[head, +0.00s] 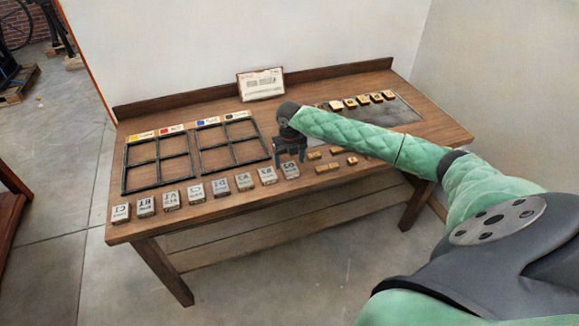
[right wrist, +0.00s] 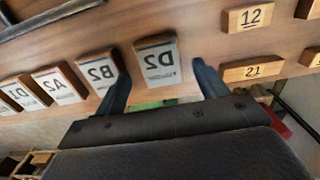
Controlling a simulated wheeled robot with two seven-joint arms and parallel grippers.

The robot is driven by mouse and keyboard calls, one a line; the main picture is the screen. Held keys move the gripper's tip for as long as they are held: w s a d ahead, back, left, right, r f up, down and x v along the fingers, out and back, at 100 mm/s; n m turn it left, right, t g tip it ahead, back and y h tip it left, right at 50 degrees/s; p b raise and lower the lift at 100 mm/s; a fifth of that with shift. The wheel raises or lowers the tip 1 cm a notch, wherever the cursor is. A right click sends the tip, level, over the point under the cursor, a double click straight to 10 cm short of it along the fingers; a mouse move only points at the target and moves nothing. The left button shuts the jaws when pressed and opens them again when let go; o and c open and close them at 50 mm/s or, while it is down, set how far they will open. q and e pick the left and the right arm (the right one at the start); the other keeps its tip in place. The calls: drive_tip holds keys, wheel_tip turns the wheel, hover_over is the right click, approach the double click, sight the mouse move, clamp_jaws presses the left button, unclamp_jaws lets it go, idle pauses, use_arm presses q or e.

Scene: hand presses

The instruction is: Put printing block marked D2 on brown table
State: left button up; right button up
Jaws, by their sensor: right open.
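The printing block marked D2 (right wrist: 158,62) lies between the two fingers of my right gripper (right wrist: 161,72) in the right wrist view, with gaps on both sides. In the head view, D2 (head: 290,170) is the rightmost pale-faced block in the front row on the brown table (head: 447,130). My right gripper (head: 290,156) is open just above and behind it there. Its fingers point down toward the block. My left gripper is not in view.
Block B2 (right wrist: 101,72) sits close beside the left finger. Wooden blocks 12 (right wrist: 248,17) and 21 (right wrist: 252,70) lie to the right. Two black frames (head: 196,160), a sign card (head: 261,84) and a grey tray (head: 405,113) are on the table.

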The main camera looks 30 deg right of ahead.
sight(290, 167)
use_arm(q)
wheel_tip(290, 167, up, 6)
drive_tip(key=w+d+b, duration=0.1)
drive_tip(key=b, duration=0.1)
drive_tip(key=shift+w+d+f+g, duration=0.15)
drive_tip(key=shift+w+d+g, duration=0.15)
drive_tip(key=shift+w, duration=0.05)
use_arm(e)
wheel_tip(290, 167, up, 9)
